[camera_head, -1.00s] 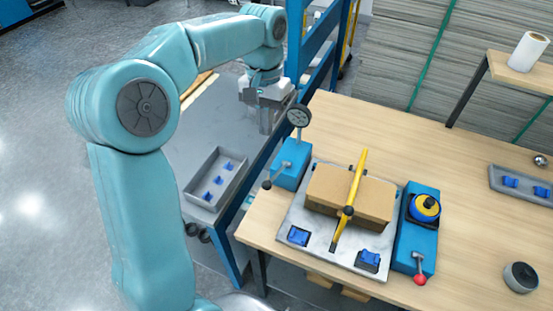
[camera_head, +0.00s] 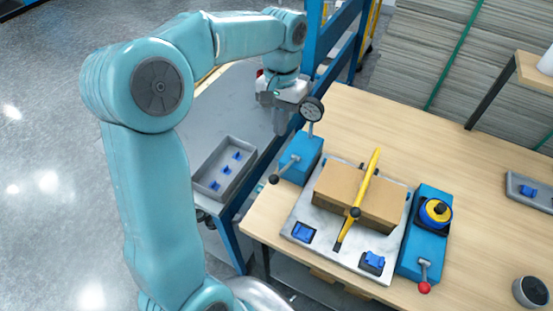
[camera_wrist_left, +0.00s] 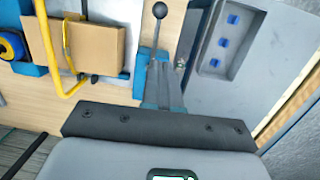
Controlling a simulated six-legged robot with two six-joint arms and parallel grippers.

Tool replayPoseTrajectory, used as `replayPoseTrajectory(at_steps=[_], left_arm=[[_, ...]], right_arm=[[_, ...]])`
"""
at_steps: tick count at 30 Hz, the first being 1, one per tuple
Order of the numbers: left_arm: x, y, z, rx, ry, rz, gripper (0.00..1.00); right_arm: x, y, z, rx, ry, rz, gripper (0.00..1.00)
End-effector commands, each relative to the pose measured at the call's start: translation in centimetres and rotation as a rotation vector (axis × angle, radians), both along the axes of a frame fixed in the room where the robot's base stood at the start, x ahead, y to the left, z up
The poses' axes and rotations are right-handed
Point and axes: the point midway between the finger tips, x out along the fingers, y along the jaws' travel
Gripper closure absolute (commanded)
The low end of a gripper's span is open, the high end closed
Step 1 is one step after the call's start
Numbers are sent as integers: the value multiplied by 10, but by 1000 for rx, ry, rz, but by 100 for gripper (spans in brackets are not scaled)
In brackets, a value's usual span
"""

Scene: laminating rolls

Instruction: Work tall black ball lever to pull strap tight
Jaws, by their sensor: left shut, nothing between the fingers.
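The black ball lever (camera_head: 274,179) sticks out toward the front left from a blue unit (camera_head: 300,158) with a round dial gauge (camera_head: 312,108). In the left wrist view the black ball (camera_wrist_left: 160,10) stands beyond the fingertips. A yellow strap (camera_head: 371,172) crosses a cardboard box (camera_head: 340,187) on a metal plate (camera_head: 292,217); a black knob sits on the strap's front part. My left gripper (camera_head: 280,128) is behind and left of the gauge, above the grey side table, apart from the lever. Its fingers (camera_wrist_left: 163,82) are together and empty.
A blue unit (camera_head: 427,250) with a yellow-blue reel and a red ball lever (camera_head: 424,288) stands right of the box. Grey trays with blue parts lie at the left (camera_head: 223,172) and right (camera_head: 530,190). A blue frame post (camera_head: 340,60) rises behind the gauge.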

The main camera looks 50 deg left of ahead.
Motion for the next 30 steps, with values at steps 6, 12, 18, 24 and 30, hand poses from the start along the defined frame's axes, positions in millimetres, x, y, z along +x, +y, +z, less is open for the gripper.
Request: replayPoseTrajectory(at_steps=[6,12,18,24,30], left_arm=[[-5,-5,-49,-2,7,1,100],[-18,-13,-75,-1,3,0,100],[-32,-21,-87,-1,2,1,100],[-34,-22,-89,0,0,1,100],[-34,-22,-89,0,0,1,100]], right_arm=[[0,0,2,0,0,0,57],[0,0,7,0,0,0,57],[0,0,9,0,0,0,57],[0,0,9,0,0,0,57],[0,0,9,0,0,0,57]])
